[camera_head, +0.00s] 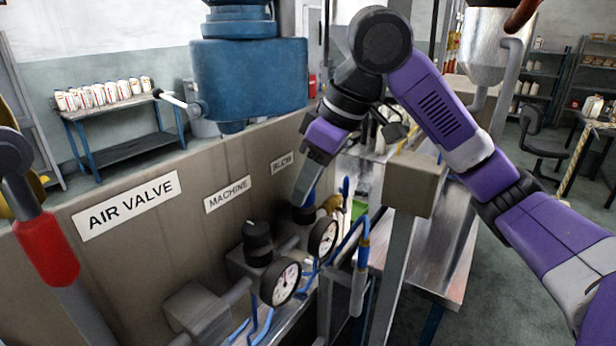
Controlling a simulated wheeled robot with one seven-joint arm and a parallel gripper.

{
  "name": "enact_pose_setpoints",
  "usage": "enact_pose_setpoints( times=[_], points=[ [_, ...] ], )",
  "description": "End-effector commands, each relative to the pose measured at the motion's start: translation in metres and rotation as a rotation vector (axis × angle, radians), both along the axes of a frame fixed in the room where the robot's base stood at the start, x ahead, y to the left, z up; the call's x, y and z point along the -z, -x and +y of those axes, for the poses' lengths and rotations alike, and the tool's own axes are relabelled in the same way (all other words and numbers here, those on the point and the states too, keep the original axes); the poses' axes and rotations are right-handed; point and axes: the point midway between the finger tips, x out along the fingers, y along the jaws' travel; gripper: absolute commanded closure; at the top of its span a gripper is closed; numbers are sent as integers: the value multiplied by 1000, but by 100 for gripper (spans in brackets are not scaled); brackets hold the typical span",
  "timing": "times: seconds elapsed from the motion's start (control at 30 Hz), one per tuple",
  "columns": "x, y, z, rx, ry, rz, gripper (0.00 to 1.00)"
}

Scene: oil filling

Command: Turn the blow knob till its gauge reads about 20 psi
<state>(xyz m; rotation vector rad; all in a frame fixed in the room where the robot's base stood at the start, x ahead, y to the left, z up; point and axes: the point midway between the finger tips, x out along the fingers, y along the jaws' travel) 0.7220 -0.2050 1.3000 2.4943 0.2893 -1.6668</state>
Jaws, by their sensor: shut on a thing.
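My gripper (307,197) points down at the blow regulator, below the partly covered "BLOW" label (282,163). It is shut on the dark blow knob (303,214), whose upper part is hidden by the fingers. The blow gauge (323,237), a round white dial with a black rim, faces right just beside the knob. Its needle is too small to read from here.
The machine knob (257,237) and its gauge (281,283) stand close by, nearer and to the left. A panel (130,243) with labels runs behind. A red-handled lever (47,249) is at left. Blue hoses (363,255) and a post (396,260) stand to the right.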

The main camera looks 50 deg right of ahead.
Motion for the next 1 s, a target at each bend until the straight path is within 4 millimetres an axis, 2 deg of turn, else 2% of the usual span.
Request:
enact_pose_setpoints(
  times=[0.3, 1.0],
  points=[
    [-6, 0, 2, 300, 2, -3, 100],
    [-2, -3, 5, 946, 4, -5, 100]
  ],
)
